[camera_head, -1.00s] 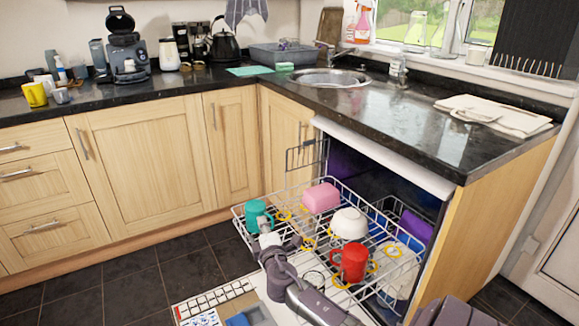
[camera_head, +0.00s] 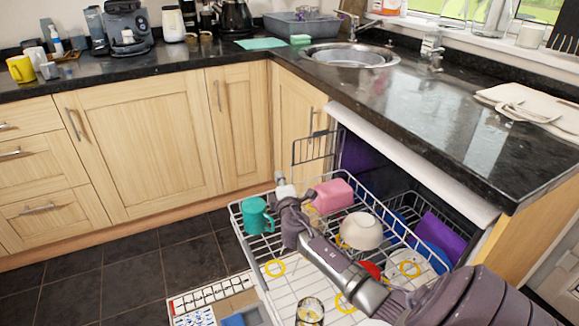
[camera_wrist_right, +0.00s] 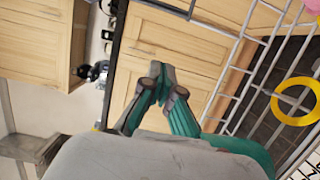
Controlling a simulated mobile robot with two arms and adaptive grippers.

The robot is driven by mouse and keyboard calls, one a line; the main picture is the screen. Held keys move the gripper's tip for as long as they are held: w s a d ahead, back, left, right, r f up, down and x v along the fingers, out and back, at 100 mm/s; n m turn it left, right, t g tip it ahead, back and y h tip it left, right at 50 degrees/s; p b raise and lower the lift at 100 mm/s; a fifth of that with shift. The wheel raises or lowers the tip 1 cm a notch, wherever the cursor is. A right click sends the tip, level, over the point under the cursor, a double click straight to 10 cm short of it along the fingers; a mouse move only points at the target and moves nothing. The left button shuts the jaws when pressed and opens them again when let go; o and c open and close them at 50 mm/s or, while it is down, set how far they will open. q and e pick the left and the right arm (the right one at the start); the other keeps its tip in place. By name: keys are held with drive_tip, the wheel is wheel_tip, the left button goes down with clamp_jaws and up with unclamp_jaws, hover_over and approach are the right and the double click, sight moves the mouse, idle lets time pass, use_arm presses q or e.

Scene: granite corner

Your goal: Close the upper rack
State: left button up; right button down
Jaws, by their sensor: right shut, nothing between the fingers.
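The upper rack (camera_head: 262,250) is a white wire basket pulled out of the dishwasher under the counter. It holds a teal mug (camera_head: 256,216), a pink container (camera_head: 332,195), a cream bowl (camera_head: 361,231) and a red mug (camera_head: 371,270) mostly hidden by my arm. My right gripper (camera_head: 284,186) is shut and empty over the far left part of the rack, between the teal mug and the pink container. I cannot tell whether it touches the wires. In the wrist view its closed fingers (camera_wrist_right: 164,82) show near rack wires. My left gripper is not in view.
The lower rack holds a purple item (camera_head: 438,235) and sits behind, partly hidden. A cutlery or tile-like board (camera_head: 207,300) lies low at the front. The granite counter (camera_head: 440,120) overhangs the dishwasher. Dark floor (camera_head: 125,265) is clear on the left.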

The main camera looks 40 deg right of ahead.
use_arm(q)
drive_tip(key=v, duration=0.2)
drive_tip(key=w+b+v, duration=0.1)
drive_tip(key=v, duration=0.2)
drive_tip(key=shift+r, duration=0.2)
use_arm(e)
drive_tip(key=w+d, duration=0.3)
drive_tip(key=d, duration=0.3)
drive_tip(key=shift+w+d, duration=0.15)
drive_tip(key=shift+d, duration=0.2)
drive_tip(key=shift+f, duration=0.1)
